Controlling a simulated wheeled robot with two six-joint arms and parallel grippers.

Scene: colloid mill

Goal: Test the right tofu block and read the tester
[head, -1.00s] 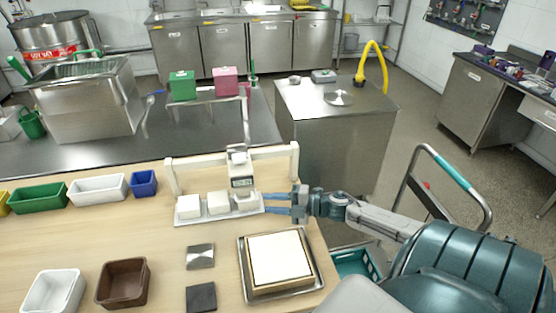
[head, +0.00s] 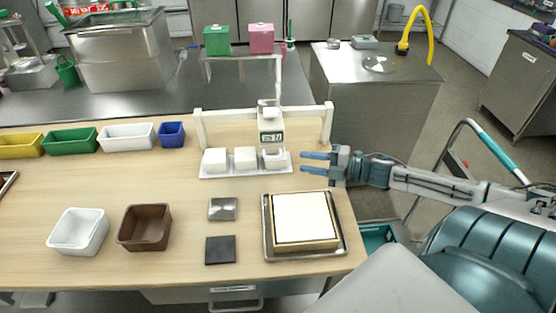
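A white tray (head: 230,175) on the table holds white tofu blocks in a row: a left block (head: 216,160), a middle block (head: 245,158) and a right block (head: 274,161). The tester (head: 270,119) hangs on a white frame directly above the right block. I cannot tell whether its tip touches the block. Its small display (head: 272,138) faces me and shows digits too small to read surely. My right gripper (head: 303,162) is open and empty, just right of the tray, its fingers pointing left. My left gripper is not in view.
A square white slab in a metal tray (head: 342,251) lies at the front right. A steel plate (head: 222,209) and a dark plate (head: 221,250) lie left of it. A brown bin (head: 144,228) and a white bin (head: 78,231) stand at front left. Table between is clear.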

